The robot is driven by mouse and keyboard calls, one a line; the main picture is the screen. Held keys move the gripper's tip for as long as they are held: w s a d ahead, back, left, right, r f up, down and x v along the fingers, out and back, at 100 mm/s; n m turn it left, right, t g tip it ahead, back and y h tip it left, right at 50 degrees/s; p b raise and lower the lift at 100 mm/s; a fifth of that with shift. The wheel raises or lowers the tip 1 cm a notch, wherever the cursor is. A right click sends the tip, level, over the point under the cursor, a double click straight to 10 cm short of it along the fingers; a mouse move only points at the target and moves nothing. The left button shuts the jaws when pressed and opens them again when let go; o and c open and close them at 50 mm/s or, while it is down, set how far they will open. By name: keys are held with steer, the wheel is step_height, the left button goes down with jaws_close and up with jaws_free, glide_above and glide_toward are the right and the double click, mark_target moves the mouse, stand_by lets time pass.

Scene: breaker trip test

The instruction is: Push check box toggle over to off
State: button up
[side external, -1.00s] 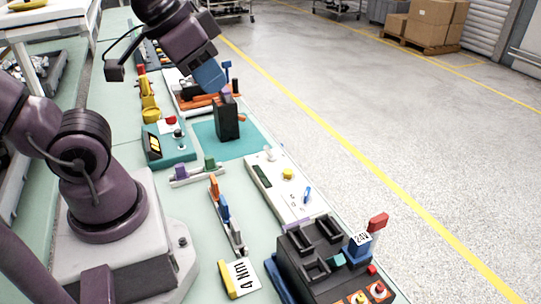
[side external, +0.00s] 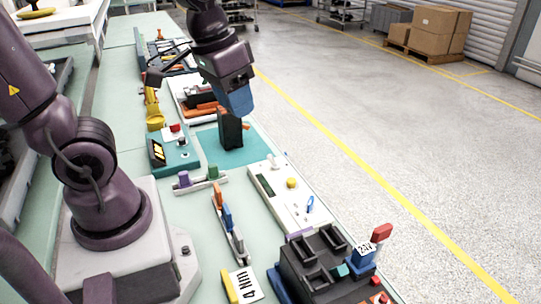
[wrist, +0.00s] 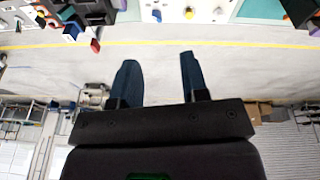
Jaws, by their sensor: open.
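The white box (side external: 265,184), which looks like the check box, lies on the bench with a dark display, a yellow button (side external: 291,183) and a small blue toggle (side external: 310,204) at its near end. I cannot tell which end of the toggle's travel is off. In the wrist view the blue toggle (wrist: 156,15) and part of the white box (wrist: 172,5) show at the top edge. My gripper (side external: 237,103) is in the air by the black breaker (side external: 230,130), away from the toggle. In the wrist view my gripper (wrist: 158,72) has its blue fingers apart, with nothing between them.
The breaker stands on a teal mat (side external: 250,155). A black unit (side external: 318,268) with a blue block and red lever (side external: 382,232) stands nearest the camera. A teal box (side external: 172,148) and a coloured rail (side external: 228,222) lie to the left.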

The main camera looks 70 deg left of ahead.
steer(key=w+a+f+n+g, duration=0.2)
steer(key=w+a+f, duration=0.3)
steer(key=w+a, duration=0.1)
glide_toward(271, 155)
steer(key=shift+n+h, duration=0.3)
steer(key=f, duration=1)
steer(key=shift+w+f, duration=0.15)
steer(key=shift+w, duration=0.25)
jaws_close()
